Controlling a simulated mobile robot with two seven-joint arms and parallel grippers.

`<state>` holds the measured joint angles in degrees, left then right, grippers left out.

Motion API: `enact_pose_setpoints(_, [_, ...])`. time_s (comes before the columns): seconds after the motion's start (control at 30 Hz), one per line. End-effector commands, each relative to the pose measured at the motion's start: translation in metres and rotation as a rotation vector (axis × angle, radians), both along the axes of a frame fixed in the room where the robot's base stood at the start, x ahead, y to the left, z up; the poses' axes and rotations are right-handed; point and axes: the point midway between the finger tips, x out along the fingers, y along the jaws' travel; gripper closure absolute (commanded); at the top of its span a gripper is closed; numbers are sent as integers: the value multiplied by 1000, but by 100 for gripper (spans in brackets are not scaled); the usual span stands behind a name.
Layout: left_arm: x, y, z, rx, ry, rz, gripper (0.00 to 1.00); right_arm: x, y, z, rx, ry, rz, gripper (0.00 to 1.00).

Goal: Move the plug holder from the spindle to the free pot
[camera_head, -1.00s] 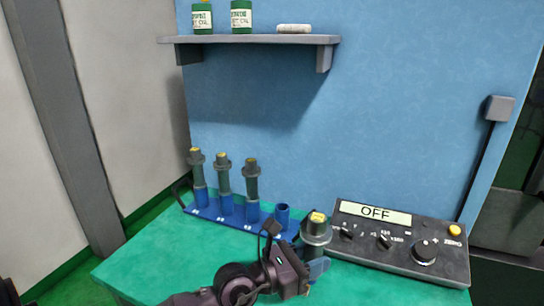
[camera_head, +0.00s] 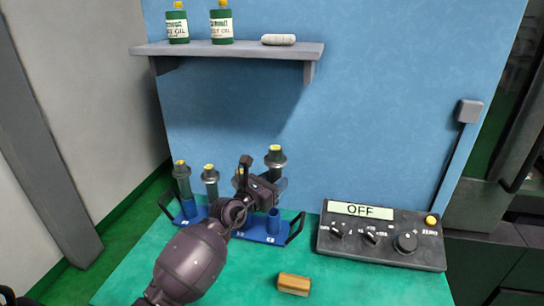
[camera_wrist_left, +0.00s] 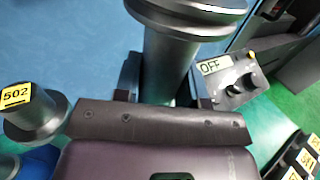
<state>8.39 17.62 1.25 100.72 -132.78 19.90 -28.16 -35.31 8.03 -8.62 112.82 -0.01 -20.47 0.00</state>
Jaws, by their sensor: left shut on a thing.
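My left gripper (camera_head: 268,186) is shut on a dark plug holder (camera_head: 275,156) with a yellow top. It holds the holder roughly upright above the right end of the blue rack (camera_head: 255,236). The held holder fills the upper middle of the left wrist view (camera_wrist_left: 178,55); its lower end is hidden. The free pot (camera_head: 273,220), a blue cup, shows below the gripper and looks empty. Other holders stand in the rack to the left (camera_head: 182,178) (camera_head: 209,180); one more is partly hidden behind my gripper. The spindle cannot be made out. My right gripper is not in view.
A control box (camera_head: 382,236) reading OFF stands right of the rack. A holder labelled 502 (camera_wrist_left: 33,115) is close left of the gripper in the wrist view. A shelf (camera_head: 230,50) hangs above.

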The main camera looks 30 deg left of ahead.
Motion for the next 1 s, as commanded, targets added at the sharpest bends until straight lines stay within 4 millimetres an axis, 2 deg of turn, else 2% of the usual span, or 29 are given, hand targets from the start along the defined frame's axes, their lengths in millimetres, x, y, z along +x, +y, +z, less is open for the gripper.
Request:
enact_pose_setpoints(0.03, [10,6,9,-5,3,18,100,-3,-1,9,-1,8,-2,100])
enact_pose_setpoints(0.1, [20,13,10,-7,10,36,100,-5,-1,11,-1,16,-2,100])
enact_pose_setpoints(0.3, [33,23,10,-13,20,63,100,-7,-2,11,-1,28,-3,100])
enact_pose_setpoints(0.67, [34,23,2,-13,18,65,100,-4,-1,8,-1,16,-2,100])
enact_pose_setpoints(1.0, [34,23,-14,-13,19,64,100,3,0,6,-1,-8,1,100])
